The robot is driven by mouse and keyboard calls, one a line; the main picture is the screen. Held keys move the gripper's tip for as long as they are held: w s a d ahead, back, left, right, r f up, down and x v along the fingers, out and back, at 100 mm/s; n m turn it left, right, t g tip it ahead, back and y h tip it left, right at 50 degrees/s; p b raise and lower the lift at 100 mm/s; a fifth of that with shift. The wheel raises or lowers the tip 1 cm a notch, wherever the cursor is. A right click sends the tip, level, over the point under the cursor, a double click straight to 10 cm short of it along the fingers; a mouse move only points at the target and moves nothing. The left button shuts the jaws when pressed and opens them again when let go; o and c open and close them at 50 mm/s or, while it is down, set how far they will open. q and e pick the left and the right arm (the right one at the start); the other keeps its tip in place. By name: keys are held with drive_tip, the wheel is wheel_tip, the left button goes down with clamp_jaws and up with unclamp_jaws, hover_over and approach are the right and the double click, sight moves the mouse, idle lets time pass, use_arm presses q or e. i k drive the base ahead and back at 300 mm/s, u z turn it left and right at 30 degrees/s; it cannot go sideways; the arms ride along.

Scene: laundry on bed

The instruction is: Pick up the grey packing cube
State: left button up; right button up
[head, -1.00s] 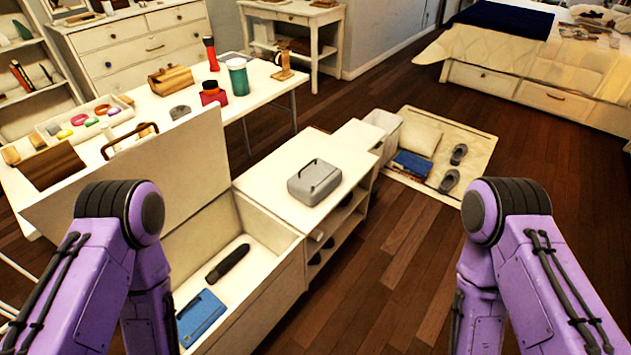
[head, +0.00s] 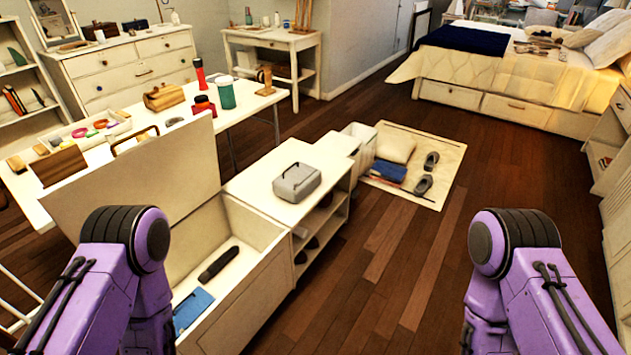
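The grey packing cube (head: 297,181) is a small boxy case with a dark handle or zip line on top. It sits upright on the white top of a low shelf unit (head: 252,181), near the middle of the head view. My two purple arms show at the lower left and lower right, well apart from the cube. Neither gripper is in the picture; both are below the frame's lower edge. Nothing touches the cube.
An open white chest (head: 265,285) holds a blue item (head: 193,309) and a dark item (head: 219,263). A long table (head: 250,100) with bottles and boxes stands behind. A mat (head: 440,189) with shoes lies beyond. Wooden floor at right is clear up to the bed (head: 500,75).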

sight(306, 176)
drive_tip(key=z, duration=0.65)
drive_tip(key=i, duration=1.85)
drive_tip(key=u, duration=0.8)
drive_tip(key=i, duration=0.7)
drive_tip(key=u, duration=0.6)
